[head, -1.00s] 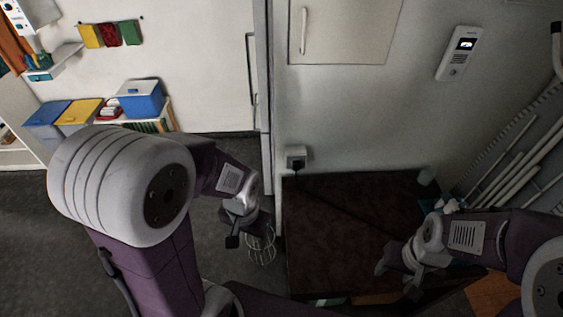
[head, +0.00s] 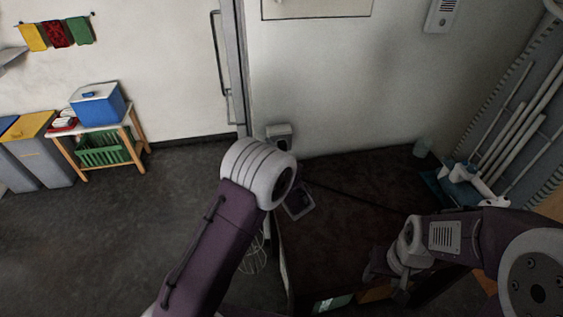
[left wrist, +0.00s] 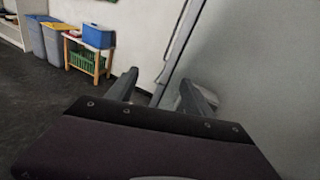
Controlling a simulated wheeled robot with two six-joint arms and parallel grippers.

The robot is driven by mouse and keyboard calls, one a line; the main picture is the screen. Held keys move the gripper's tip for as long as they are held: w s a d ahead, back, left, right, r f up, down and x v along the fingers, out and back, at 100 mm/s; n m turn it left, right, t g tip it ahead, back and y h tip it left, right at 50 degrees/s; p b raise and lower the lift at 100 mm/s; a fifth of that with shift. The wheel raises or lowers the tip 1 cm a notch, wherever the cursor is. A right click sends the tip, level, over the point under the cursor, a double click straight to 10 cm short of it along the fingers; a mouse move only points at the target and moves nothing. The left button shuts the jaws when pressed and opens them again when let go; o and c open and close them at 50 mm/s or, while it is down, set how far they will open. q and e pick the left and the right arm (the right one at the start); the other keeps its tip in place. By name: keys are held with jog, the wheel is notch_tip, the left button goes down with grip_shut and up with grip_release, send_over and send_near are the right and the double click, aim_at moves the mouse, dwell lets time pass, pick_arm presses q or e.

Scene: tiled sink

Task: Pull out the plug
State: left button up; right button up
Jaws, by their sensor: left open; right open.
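The plug sits at a pale wall socket (head: 280,133) low on the wall beside the door frame. It is a small dark shape there, and its outline is hard to make out. My left arm reaches up just below the socket in the head view, and its gripper is hidden there. In the left wrist view my left gripper (left wrist: 163,86) is open and empty, with the door edge and wall beyond its fingers. I cannot clearly tell the plug in that view. My right gripper (head: 387,275) is open over the dark tabletop, away from the socket.
A dark brown tabletop (head: 350,190) lies below the socket. A cup (head: 423,147) and a blue tray (head: 437,187) are at its back right. A wire basket (head: 253,255) is partly hidden beside the table. Bins and a small shelf stand at left, with open floor between.

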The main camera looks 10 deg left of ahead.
aim_at(283, 149)
pick_arm(q)
jog(key=w+d+f+m+t+h+b, duration=0.2)
jog(key=d+f+m+t+h+b, duration=0.1)
jog(key=d+f, duration=0.5)
jog(key=shift+d+f+m+h, duration=0.3)
jog(key=shift+d+m, duration=0.25)
jog(key=shift+m, duration=0.25)
pick_arm(e)
notch_tip(283, 149, down, 5)
pick_arm(q)
jog(key=shift+w, duration=0.1)
jog(key=shift+w, duration=0.1)
jog(key=shift+b+x, duration=1.35)
jog(key=shift+x, duration=3.1)
pick_arm(e)
jog(key=shift+f, duration=1.2)
pick_arm(q)
jog(key=shift+b, duration=0.45)
pick_arm(e)
jog(key=shift+f, duration=0.5)
pick_arm(q)
jog(key=shift+c, duration=0.3)
